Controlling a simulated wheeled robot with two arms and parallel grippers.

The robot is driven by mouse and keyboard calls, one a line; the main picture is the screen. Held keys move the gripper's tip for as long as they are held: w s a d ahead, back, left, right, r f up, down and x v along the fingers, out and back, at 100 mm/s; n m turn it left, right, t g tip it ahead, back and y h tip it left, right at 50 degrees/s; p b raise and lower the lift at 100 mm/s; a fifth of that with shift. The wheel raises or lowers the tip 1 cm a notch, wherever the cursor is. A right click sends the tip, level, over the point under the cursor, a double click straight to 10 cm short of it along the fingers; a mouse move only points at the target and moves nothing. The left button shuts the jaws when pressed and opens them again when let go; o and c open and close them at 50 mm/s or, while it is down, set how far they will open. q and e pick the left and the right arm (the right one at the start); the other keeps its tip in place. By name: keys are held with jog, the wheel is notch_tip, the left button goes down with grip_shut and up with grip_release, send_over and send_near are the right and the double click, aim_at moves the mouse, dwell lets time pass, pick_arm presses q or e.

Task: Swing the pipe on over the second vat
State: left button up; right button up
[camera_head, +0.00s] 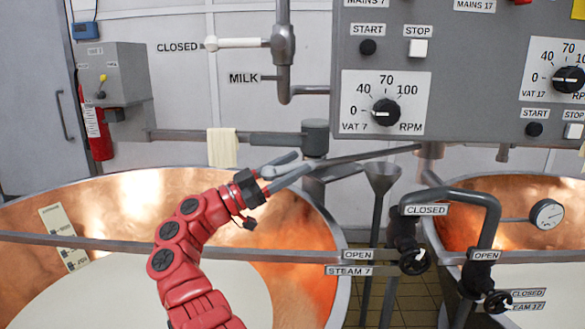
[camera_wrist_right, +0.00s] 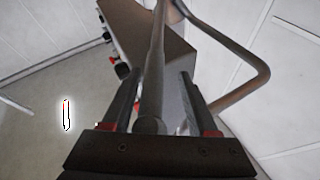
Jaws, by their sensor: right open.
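The left copper vat (camera_head: 300,235) and the right copper vat (camera_head: 530,230) both hold white liquid. My right gripper (camera_head: 285,170) is open above the far rim of the left vat, its fingers at the pipe's left end. In the right wrist view a grey pipe (camera_wrist_right: 152,85) lies between the two open fingers (camera_wrist_right: 155,105). I cannot tell whether they touch it. My left gripper is not in view.
A control panel (camera_head: 440,75) hangs above the pipe. A milk pipe (camera_head: 284,75) comes down behind. A funnel (camera_head: 383,180) and steam pipes (camera_head: 490,225) stand between the vats. A rail (camera_head: 120,242) crosses in front; a cloth (camera_head: 222,147) hangs behind.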

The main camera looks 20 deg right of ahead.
notch_tip(320, 180, up, 4)
jog(key=shift+w+r+p, duration=0.1)
jog(key=shift+w+p, duration=0.05)
jog(key=shift+p, duration=0.6)
jog(key=shift+s+a+f+b, duration=0.2)
jog(key=shift+s+a+b, duration=0.1)
jog(key=shift+s, duration=0.15)
jog(key=shift+s+a+f+b, duration=0.15)
jog(key=shift+s+b, duration=0.15)
jog(key=shift+s, duration=0.1)
jog(key=s+a+p, duration=0.1)
jog(key=s+a, duration=0.1)
jog(key=s, duration=0.4)
jog(key=s+a+r, duration=0.1)
jog(key=s+a, duration=0.2)
jog(key=s, duration=0.4)
jog(key=shift+s+r+p, duration=0.15)
jog(key=shift+s+p, duration=0.05)
jog(key=shift+p, duration=0.2)
